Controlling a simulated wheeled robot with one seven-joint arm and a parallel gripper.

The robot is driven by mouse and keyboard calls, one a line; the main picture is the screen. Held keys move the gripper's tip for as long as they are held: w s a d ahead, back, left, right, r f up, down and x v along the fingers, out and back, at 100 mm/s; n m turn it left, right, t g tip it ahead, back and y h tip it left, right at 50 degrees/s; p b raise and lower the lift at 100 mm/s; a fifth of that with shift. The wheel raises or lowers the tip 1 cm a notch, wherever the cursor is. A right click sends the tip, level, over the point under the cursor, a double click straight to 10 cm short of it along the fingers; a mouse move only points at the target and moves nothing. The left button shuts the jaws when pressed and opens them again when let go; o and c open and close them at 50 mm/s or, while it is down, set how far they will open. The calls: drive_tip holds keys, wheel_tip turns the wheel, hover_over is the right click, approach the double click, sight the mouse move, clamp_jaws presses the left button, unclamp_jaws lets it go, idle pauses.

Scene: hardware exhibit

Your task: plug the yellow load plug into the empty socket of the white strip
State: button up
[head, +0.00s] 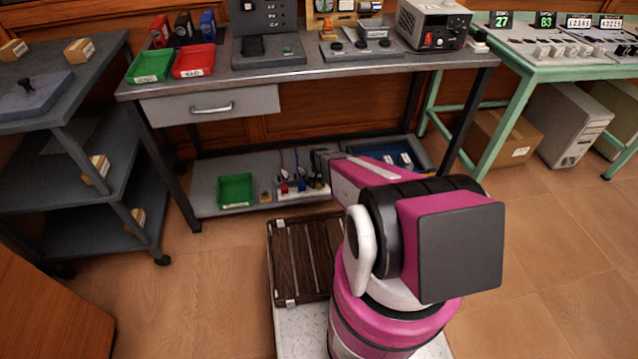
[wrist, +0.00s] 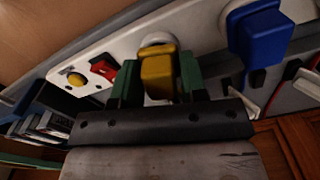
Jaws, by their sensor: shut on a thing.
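In the wrist view the white strip (wrist: 121,52) runs diagonally across the picture. The yellow load plug (wrist: 157,73) is between the two green fingers of my gripper (wrist: 159,80), which is shut on it. The plug is over a round white socket, whose rim shows around it; I cannot tell how deep it sits. A blue plug (wrist: 258,38) is on the strip to the right. A red switch (wrist: 103,69) and a yellow button (wrist: 75,78) are to the left. In the head view the strip (head: 317,192) lies on the lower shelf, partly hidden by my gripper (head: 322,160).
A green tray (head: 235,191) and a small tan block (head: 265,197) are left of the strip on the lower shelf. The workbench top (head: 330,70) overhangs the shelf.

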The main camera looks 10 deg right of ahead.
drive_tip(key=shift+f, duration=0.25)
idle(0.6)
drive_tip(key=o, duration=1.5)
drive_tip(key=shift+r, duration=0.1)
drive_tip(key=shift+r, duration=3.4)
drive_tip(key=s+r+n, duration=0.1)
drive_tip(key=s+r, duration=0.6)
drive_tip(key=r, duration=0.3)
drive_tip(key=s+r+n, duration=0.1)
drive_tip(key=s+r, duration=0.6)
drive_tip(key=r, duration=0.4)
drive_tip(key=s+r+n, duration=0.1)
drive_tip(key=s+r, duration=0.6)
drive_tip(key=r, duration=0.3)
drive_tip(key=shift+s+r, duration=0.15)
drive_tip(key=shift+r, duration=0.2)
